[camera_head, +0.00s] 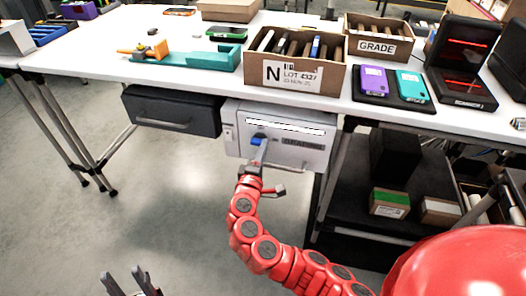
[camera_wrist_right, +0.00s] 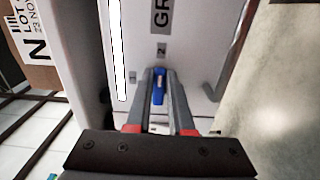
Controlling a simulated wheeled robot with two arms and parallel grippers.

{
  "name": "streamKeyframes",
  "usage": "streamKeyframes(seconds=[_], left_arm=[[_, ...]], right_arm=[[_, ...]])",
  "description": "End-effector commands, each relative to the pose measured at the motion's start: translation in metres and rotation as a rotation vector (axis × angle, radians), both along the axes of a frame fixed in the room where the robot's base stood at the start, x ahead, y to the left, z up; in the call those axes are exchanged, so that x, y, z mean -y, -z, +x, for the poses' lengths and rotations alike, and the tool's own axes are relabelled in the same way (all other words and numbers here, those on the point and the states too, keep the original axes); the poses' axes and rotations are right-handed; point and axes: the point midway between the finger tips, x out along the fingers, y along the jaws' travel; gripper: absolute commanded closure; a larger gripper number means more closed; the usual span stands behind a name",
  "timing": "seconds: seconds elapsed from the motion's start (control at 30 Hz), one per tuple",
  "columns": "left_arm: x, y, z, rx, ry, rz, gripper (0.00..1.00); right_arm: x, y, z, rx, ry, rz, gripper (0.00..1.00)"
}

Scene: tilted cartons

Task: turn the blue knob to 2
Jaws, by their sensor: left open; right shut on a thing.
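The blue knob (camera_head: 256,139) is on the front of the light grey unit (camera_head: 305,155) under the table. In the right wrist view the knob (camera_wrist_right: 158,90) lies between the two fingers of my right gripper (camera_wrist_right: 160,76), which is shut on it. My right gripper (camera_head: 259,152) partly covers the knob in the head view. A small label "2" (camera_wrist_right: 161,49) is just beyond the knob in the wrist view, and the knob's long side runs roughly in line with it. Which end is its pointer I cannot tell. My left gripper (camera_head: 129,281) is open and empty, low over the floor.
A dark drawer unit (camera_head: 172,111) hangs left of the grey unit. A bar handle (camera_head: 278,160) crosses the grey front below the knob. A black shelf (camera_head: 365,200) with boxes stands at right. Cartons (camera_head: 292,75) and phones sit on the white table above. Floor at left is clear.

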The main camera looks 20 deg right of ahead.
Motion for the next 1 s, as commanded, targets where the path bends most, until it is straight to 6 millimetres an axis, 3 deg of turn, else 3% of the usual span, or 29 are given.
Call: streamKeyframes(seconds=[0.3, 0.33, 0.47, 0.83, 1.0], left_arm=[[0.0, 0.0, 0.0, 0.0, 0.0, 0.0, 0.5], [0.0, 0.0, 0.0, 0.0, 0.0, 0.0, 0.5], [0.0, 0.0, 0.0, 0.0, 0.0, 0.0, 0.5], [0.0, 0.0, 0.0, 0.0, 0.0, 0.0, 0.5], [0.0, -0.002, 0.0, 0.0, 0.0, 0.0, 0.5]], right_arm=[[0.001, 0.002, 0.0, -0.003, 0.001, 0.003, 1.0], [0.001, 0.002, 0.0, -0.003, 0.001, 0.003, 0.75], [0.0, 0.001, 0.0, -0.002, 0.001, 0.003, 0.51], [-0.003, 0.0, -0.003, -0.001, -0.002, 0.001, 0.5], [-0.019, 0.0, -0.024, 0.0, -0.007, 0.001, 0.5]])
